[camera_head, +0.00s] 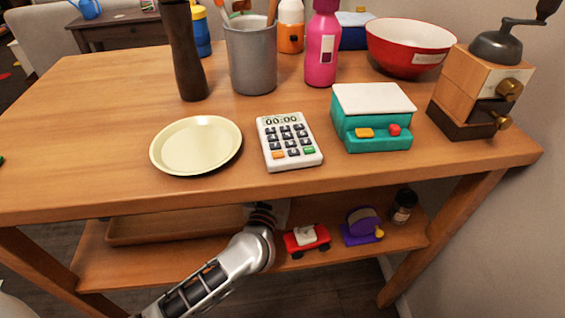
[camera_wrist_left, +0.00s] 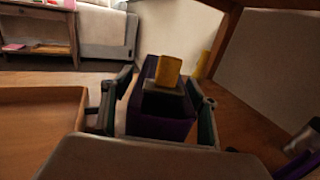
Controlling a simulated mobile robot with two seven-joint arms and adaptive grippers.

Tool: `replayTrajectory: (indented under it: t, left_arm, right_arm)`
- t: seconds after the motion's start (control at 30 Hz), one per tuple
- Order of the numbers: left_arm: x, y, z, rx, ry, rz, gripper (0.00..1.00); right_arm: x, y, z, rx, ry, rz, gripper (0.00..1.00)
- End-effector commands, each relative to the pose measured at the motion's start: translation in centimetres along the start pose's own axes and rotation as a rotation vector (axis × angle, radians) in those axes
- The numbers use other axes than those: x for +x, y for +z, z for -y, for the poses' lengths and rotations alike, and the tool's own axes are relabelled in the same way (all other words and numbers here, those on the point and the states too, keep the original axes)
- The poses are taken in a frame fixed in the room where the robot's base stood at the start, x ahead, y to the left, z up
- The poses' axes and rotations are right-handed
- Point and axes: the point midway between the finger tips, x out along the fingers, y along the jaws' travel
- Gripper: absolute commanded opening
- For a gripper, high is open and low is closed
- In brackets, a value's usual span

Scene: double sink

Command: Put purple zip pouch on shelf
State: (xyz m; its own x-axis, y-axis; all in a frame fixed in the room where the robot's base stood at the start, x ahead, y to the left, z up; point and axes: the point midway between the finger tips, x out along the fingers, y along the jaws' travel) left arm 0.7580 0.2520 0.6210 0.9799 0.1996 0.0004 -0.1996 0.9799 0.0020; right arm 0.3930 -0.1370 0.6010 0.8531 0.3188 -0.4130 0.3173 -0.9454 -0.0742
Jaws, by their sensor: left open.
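A dark purple boxy item with a yellow piece on top, which looks like the purple zip pouch (camera_wrist_left: 150,122), is between the fingers of my left gripper (camera_wrist_left: 160,105) in the left wrist view. The fingers are open, one on each side of it; I cannot tell whether they touch it. The lower wooden shelf (camera_head: 345,248) is under the tabletop. In the head view my left arm reaches in over this shelf, and the table edge hides the gripper's tip and the pouch. I cannot tell whether the pouch rests on the shelf.
A wooden tray (camera_head: 165,232) lies on the shelf left of my arm. A red toy car (camera_head: 307,240), a purple toy (camera_head: 362,226) and a dark jar (camera_head: 403,206) stand to the right. The tabletop (camera_head: 100,110) overhangs closely, carrying a plate (camera_head: 196,146) and a calculator (camera_head: 287,142).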

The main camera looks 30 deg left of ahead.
Motion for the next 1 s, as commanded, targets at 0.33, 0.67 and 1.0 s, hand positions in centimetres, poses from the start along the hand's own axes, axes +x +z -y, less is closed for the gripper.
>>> replayTrajectory:
  t: [0.33, 0.67, 1.0]
  left_arm:
    - [-7.1, 0.1, 0.0, -0.002, -0.001, -0.001, 0.59]
    - [-10.5, 0.2, 0.1, 0.022, -0.006, 0.007, 0.59]
    - [-20.4, 4.4, 4.4, 0.938, -0.199, 0.274, 0.59]
  right_arm:
    - [-0.3, 1.0, -0.3, -0.029, 0.003, 0.028, 0.62]
    - [-0.4, 1.6, -0.6, -0.037, 0.008, 0.042, 0.62]
    - [-0.3, 1.1, -0.6, -0.037, 0.006, 0.032, 0.62]
